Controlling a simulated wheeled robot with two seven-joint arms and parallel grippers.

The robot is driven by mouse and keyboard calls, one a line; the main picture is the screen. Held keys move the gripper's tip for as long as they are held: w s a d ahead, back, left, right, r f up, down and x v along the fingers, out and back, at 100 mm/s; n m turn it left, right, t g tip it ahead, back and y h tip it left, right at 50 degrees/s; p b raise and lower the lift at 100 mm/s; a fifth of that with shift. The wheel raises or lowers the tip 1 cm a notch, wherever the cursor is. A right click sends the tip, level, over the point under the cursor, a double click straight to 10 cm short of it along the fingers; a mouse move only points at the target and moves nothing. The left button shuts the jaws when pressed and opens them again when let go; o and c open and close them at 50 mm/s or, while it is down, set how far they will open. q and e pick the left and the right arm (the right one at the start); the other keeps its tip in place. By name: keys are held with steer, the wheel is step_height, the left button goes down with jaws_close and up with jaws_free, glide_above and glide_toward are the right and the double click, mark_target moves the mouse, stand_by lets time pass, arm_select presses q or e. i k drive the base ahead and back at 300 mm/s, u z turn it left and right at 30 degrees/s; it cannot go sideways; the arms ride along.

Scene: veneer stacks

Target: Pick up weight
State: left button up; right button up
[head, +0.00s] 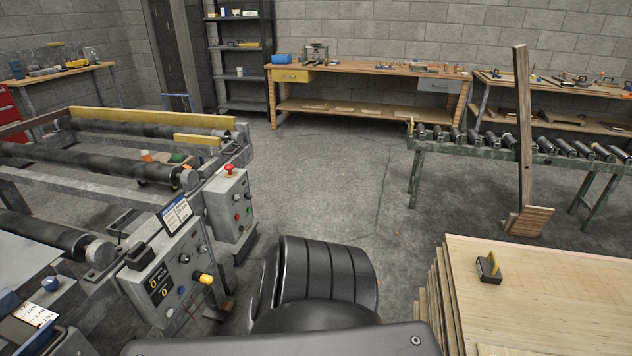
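The weight (489,267) looks like a small dark block with a yellow handle or top. It sits on the top sheet of a pale veneer stack (560,300) at the lower right of the head view. Neither of my grippers shows in this view, and nothing touches the weight.
A machine with rollers and control boxes (180,270) stands at the left. A green roller conveyor (480,152) with a wooden post (523,120) in front is beyond the stack. A workbench (370,70) lines the back wall. The concrete floor (320,180) between is clear.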

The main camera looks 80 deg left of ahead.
mark_target(488, 271)
steer(key=z, duration=0.2)
steer(key=k, duration=0.2)
steer(key=u, duration=1.55)
